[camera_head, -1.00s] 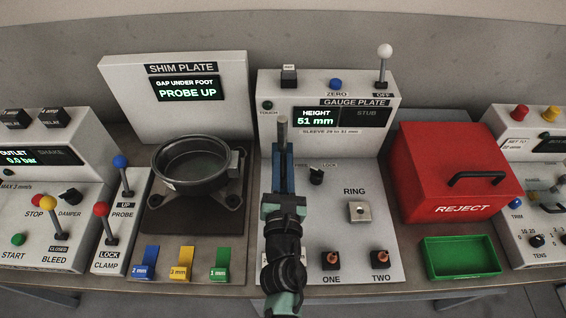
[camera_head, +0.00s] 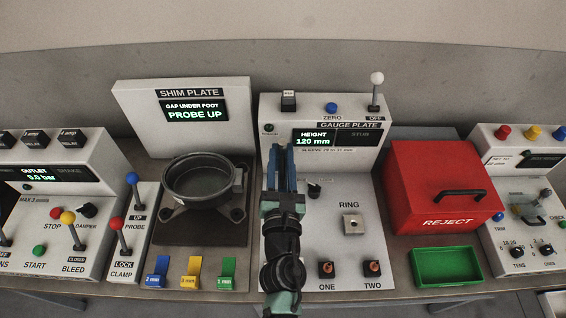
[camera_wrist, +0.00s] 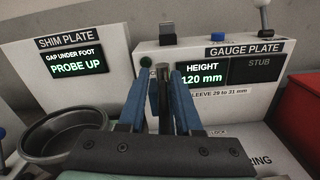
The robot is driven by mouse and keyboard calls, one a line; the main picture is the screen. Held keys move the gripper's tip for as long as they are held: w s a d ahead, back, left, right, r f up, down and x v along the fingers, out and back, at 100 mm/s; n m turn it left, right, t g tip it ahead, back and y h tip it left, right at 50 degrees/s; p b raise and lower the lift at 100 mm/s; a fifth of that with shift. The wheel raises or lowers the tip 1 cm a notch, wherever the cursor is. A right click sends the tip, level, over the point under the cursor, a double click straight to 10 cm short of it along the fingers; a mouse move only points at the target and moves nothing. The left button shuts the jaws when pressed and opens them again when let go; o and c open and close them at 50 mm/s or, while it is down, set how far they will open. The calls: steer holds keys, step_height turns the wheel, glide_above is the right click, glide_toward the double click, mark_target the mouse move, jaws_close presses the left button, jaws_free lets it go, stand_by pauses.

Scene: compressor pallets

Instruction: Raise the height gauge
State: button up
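The height gauge shows in the wrist view as a dark upright rod (camera_wrist: 163,92) between my fingers. In the head view my gripper (camera_head: 281,160) hides most of it. My gripper (camera_wrist: 160,95) is up in front of the gauge plate panel, with a blue finger on each side of the rod. It looks shut on the gauge, though the contact itself is hard to see. The height display (camera_head: 314,138) reads 120 mm, and the wrist view also shows this display (camera_wrist: 201,74).
The shim plate station (camera_head: 186,93) with a dark round pot (camera_head: 203,198) is on the left. The red reject box (camera_head: 440,180) and a green tray (camera_head: 447,253) are on the right. A white-knobbed lever (camera_head: 376,90) and a blue zero button (camera_head: 330,107) top the gauge panel.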

steer(key=shift+o, duration=0.6)
steer(key=shift+f, duration=0.25)
steer(key=shift+s+d, duration=0.1)
steer(key=shift+s, duration=0.15)
steer(key=s+b, duration=0.3)
steer(key=s, duration=0.9)
steer(key=shift+s, duration=0.3)
